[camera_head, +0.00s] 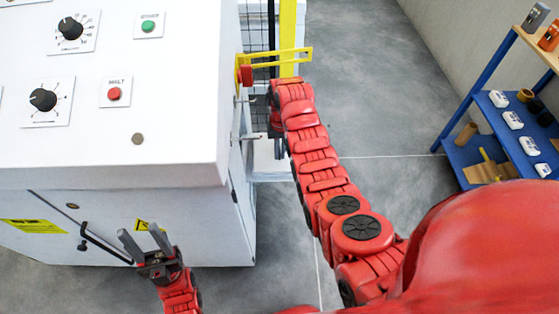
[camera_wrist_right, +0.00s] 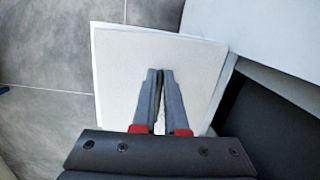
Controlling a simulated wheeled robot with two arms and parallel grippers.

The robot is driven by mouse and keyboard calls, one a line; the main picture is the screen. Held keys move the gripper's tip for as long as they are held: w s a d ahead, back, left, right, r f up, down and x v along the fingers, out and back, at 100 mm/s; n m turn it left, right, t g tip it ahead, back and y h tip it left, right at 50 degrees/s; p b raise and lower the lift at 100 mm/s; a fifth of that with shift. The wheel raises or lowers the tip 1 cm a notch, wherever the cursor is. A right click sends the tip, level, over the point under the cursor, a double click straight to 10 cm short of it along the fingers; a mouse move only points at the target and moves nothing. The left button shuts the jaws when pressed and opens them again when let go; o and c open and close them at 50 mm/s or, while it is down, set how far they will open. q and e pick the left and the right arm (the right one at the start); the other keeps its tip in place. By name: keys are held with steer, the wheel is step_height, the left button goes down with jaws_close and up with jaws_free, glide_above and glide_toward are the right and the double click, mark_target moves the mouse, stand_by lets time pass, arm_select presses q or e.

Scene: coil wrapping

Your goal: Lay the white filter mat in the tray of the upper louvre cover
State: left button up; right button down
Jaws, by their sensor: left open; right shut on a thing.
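The white filter mat (camera_wrist_right: 130,62) fills the middle of the right wrist view as a flat pale square. My right gripper (camera_wrist_right: 161,85) is shut on it, its two grey fingers close together near the mat's lower middle. A thin brighter white edge shows along the mat's left and top. In the head view my right arm reaches to the right side of the white cabinet, and its fingertips are hidden there. My left gripper (camera_head: 145,240) is open and empty in front of the cabinet's lower face. I cannot make out the upper louvre cover or its tray.
The white cabinet (camera_head: 110,150) with knobs and buttons fills the left. A yellow post (camera_head: 287,35) and yellow bracket (camera_head: 290,55) stand beside my right arm. A pale panel (camera_wrist_right: 250,30) is close to the mat's right. A blue shelf (camera_head: 475,150) stands far right; floor between is clear.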

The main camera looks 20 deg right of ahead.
steer(key=shift+w+d+b, duration=0.15)
steer(key=shift+w+b, duration=0.1)
steer(key=shift+w, duration=0.3)
steer(key=shift+w+d+b, duration=0.15)
steer(key=shift+w+b, duration=0.05)
steer(key=shift+w, duration=0.35)
steer(key=shift+f+b, duration=0.35)
steer(key=shift+f, duration=1.5)
steer(key=c, duration=0.9)
jaws_free()
steer(key=shift+c, duration=0.2)
steer(key=shift+r, duration=0.15)
